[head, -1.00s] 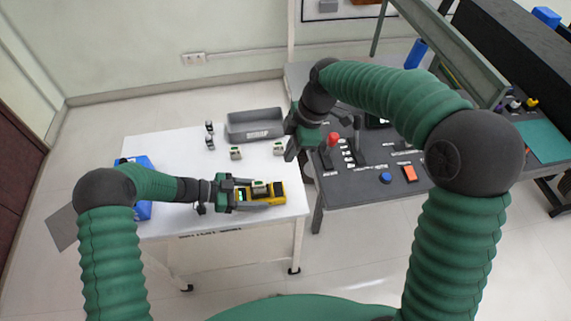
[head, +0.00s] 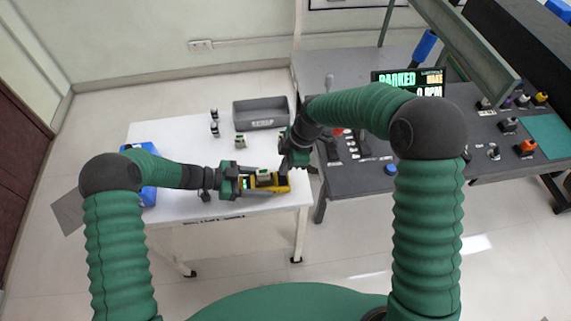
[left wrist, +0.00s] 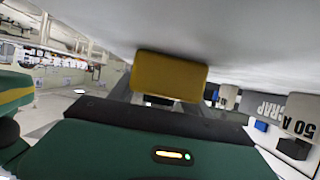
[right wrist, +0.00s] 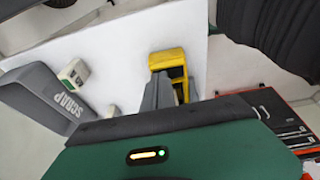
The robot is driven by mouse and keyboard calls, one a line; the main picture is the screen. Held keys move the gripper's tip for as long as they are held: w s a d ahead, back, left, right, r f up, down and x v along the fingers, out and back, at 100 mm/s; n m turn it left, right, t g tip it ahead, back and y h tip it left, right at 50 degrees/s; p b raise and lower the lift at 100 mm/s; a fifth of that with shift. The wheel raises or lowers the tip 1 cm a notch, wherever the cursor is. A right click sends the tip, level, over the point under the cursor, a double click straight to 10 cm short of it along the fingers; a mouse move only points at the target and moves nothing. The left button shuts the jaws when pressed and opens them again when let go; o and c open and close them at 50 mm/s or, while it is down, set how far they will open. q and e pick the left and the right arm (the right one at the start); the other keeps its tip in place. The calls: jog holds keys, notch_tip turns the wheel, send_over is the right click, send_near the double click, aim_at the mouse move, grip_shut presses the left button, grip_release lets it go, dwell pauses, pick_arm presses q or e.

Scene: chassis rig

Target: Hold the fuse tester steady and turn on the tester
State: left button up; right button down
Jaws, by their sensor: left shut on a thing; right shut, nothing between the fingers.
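The yellow and black fuse tester (head: 276,187) lies near the front right of the white table. My right gripper (head: 290,162) is shut and empty just above the tester's right end. In the right wrist view its fingers (right wrist: 168,92) point at the yellow tester (right wrist: 168,60). The tester's switch cannot be made out.
A grey scrap bin (head: 261,114) stands at the back of the white table (head: 180,135). Several small fuse blocks (head: 240,141) stand left of and below it. A dark control bench (head: 345,180) adjoins on the right. A blue item (head: 148,190) lies at the left edge.

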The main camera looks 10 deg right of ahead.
pick_arm(q)
jog(key=shift+a+f, duration=0.15)
jog(key=shift+f, duration=0.05)
pick_arm(e)
jog(key=shift+w+f, duration=0.1)
jog(key=shift+f, duration=0.2)
jog(key=shift+s+r, duration=0.25)
jog(key=shift+s, duration=0.55)
jog(key=w+a+v, duration=0.1)
jog(key=w+v, duration=0.2)
jog(key=v, duration=1)
jog(key=shift+r, duration=0.5)
